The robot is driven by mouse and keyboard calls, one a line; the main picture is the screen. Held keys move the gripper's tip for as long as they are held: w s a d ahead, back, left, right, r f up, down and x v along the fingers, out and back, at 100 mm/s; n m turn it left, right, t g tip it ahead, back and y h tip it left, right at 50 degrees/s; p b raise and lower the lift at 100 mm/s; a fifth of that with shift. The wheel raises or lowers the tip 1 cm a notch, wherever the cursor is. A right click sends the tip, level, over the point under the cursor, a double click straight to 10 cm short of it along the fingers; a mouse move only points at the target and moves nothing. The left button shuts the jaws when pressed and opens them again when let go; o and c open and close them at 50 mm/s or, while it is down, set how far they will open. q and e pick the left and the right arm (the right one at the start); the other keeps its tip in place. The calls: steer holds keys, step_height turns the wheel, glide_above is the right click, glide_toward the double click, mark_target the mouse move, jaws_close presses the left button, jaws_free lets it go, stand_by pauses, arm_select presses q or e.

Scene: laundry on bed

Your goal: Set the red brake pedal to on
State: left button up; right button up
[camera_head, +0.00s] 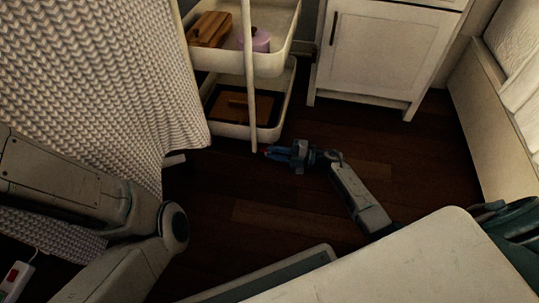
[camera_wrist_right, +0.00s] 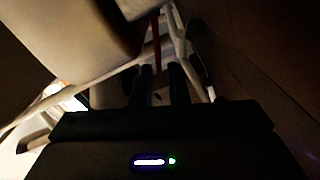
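The white trolley (camera_head: 249,133) stands at the upper middle of the head view, with two trays and a thin upright post. My right gripper (camera_head: 272,153) is low over the dark floor, just right of the foot of that post. A tiny reddish spot (camera_head: 267,150) shows at its tip; I cannot tell whether it is the brake pedal. In the right wrist view, the two dark fingers (camera_wrist_right: 162,84) are apart, pointing at pale bars. A thin red strip (camera_wrist_right: 156,40) shows beyond them. The pedal's position cannot be made out. My left gripper is out of view.
A knitted blanket (camera_head: 90,65) hangs at the left. A white cabinet (camera_head: 372,55) stands at the back right. The trays hold wooden boxes (camera_head: 211,29) and a lilac pot (camera_head: 260,40). A power strip with a red switch (camera_head: 12,275) lies lower left. Floor (camera_head: 270,210) is clear centrally.

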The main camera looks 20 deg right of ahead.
steer(key=shift+x, duration=0.95)
steer(key=shift+c, duration=0.2)
jaws_close()
